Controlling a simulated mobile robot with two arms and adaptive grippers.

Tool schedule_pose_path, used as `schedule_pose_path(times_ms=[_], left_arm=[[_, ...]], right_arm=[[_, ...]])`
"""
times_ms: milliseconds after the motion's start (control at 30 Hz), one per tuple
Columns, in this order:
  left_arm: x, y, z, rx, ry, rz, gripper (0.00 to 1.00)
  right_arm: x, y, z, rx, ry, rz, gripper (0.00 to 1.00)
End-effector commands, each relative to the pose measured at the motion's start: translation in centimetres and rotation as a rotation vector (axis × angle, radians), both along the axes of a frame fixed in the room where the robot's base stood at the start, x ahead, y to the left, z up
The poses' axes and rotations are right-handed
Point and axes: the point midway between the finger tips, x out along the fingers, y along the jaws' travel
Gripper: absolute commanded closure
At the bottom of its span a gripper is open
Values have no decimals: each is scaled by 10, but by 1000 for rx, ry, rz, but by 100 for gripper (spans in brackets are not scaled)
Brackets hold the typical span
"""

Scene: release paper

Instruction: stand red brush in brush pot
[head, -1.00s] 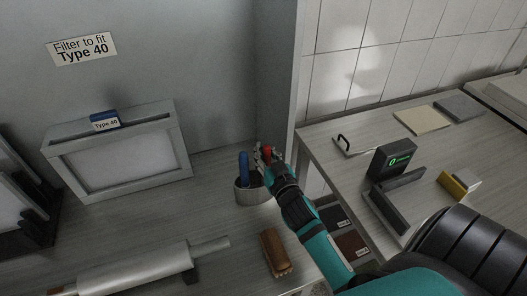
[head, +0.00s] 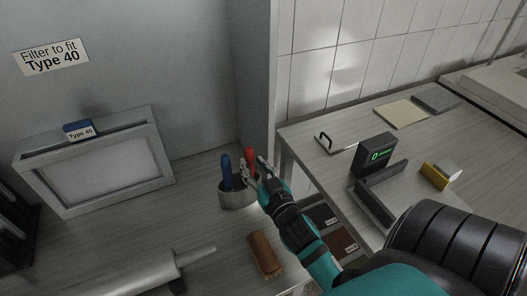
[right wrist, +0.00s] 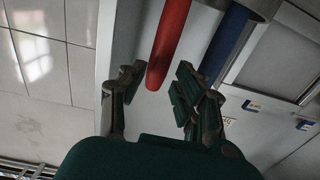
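The brush pot (head: 236,199) is a grey round pot on the bench near the wall corner. The red brush (head: 248,154) stands in it with its handle up, at the pot's right side; the handle also shows in the right wrist view (right wrist: 168,42). A blue brush (head: 226,173) stands in the same pot. My right gripper (head: 257,172) is just right of the red handle. In the right wrist view its fingers (right wrist: 152,92) are spread, with a visible gap to the handle's end. The brushes' lower ends are hidden in the pot. My left gripper is out of view.
A brown brush-like block (head: 265,254) lies in front of the pot, and a roller (head: 140,280) lies at the front left. A framed filter (head: 95,172) stands at left. The right table (head: 330,172) carries a dark device (head: 374,154) and a wire handle.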

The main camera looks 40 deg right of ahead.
Motion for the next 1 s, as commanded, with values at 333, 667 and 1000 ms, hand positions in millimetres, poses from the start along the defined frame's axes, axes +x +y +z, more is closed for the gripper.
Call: schedule_pose_path(times_ms=[333, 667, 1000], left_arm=[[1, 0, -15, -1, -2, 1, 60], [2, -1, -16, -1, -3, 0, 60], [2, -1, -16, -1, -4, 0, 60]], right_arm=[[-56, 12, 0, 0, 1, -1, 68], [-61, 13, 2, -1, -1, -1, 68], [-61, 13, 2, -1, -1, -1, 68]])
